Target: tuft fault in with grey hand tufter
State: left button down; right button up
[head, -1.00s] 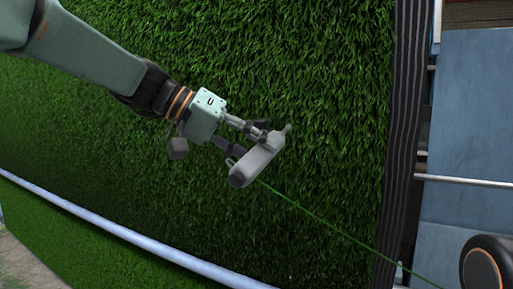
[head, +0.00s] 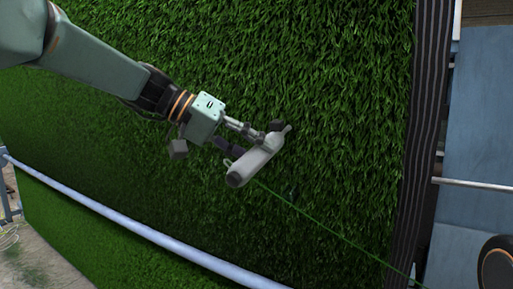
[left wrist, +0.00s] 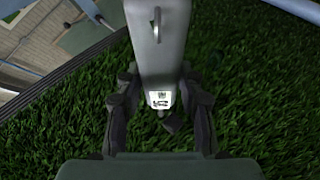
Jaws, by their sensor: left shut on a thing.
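The grey hand tufter (head: 254,163) is in my left gripper (head: 257,141), in front of the green turf (head: 320,90). Its narrow end points up and right in the head view, and a green yarn runs from its lower end to the lower right. In the left wrist view the tufter (left wrist: 158,50) stands between the two fingers of my left gripper (left wrist: 160,112), with a small light label near its end. A small dark spot (head: 292,192) shows on the turf right of the tufter; I cannot tell whether it is the fault. My right gripper is not in view.
A pale blue bar (head: 150,235) crosses in front of the turf's lower part. A dark striped border (head: 421,130) edges the turf at right, with blue panels (head: 485,110) beyond. A dark round part shows at lower right.

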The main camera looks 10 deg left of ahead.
pick_arm(q)
jog(key=shift+w+a+r+p, duration=0.2)
jog(key=shift+a+p, duration=0.1)
jog(key=shift+a, duration=0.15)
jog(key=shift+w+a+p, duration=0.2)
jog(key=shift+a+p, duration=0.1)
jog(key=shift+a, duration=0.25)
jog(key=shift+w+a+p, duration=0.15)
jog(key=shift+a+p, duration=0.15)
jog(key=shift+a, duration=0.2)
jog(key=shift+a, duration=0.1)
jog(key=shift+w+a+f+p, duration=0.1)
jog(key=shift+w+a+p, duration=0.15)
jog(key=shift+a, duration=0.2)
jog(key=shift+w+a+p, duration=0.1)
jog(key=shift+a+p, duration=0.1)
jog(key=shift+a, duration=0.25)
jog(key=shift+s+f, duration=0.1)
